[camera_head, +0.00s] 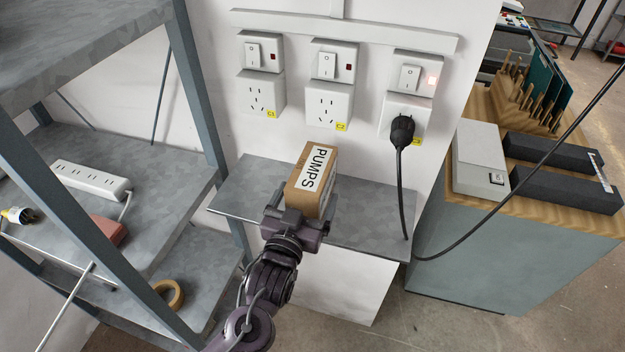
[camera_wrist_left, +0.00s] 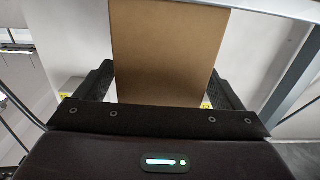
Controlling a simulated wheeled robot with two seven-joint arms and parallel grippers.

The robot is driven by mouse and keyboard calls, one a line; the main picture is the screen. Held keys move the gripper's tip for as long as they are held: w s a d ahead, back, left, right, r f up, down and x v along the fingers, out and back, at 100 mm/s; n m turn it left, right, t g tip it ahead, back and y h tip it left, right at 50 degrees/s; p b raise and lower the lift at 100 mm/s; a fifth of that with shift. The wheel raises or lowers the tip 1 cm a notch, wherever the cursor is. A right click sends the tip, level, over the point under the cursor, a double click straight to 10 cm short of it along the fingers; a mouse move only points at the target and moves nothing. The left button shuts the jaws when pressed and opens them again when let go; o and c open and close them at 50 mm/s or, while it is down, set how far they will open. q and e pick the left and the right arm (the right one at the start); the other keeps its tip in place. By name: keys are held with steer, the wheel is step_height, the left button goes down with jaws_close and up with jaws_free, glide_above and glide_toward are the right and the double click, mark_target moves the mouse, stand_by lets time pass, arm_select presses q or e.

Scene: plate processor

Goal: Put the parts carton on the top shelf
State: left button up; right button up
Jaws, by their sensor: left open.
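The parts carton is a brown box with a white "PUMPS" label (camera_head: 314,170). It appears to stand on the small grey wall shelf (camera_head: 370,205), though the gripper hides its near lower part. My left gripper (camera_head: 298,205) is at the carton's near side. In the left wrist view the carton (camera_wrist_left: 165,50) is between the two open fingers, with a gap beside each. The top shelf (camera_head: 80,40) of the grey metal rack is at the upper left; its visible surface is bare. My right gripper is out of view.
The rack's middle shelf (camera_head: 150,190) holds a white power strip (camera_head: 90,180) and a reddish block (camera_head: 108,229). A tape roll (camera_head: 168,295) lies lower. A black plug (camera_head: 402,132) is in the right wall socket, its cable running rightward past a wooden-topped cabinet (camera_head: 520,225).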

arm_select(q)
steer(key=shift+x, duration=1.15)
steer(key=shift+w, duration=0.15)
steer(key=c, duration=1.7)
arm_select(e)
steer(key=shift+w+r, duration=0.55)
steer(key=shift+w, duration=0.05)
arm_select(q)
steer(key=shift+o, duration=0.2)
steer(key=shift+r, duration=0.1)
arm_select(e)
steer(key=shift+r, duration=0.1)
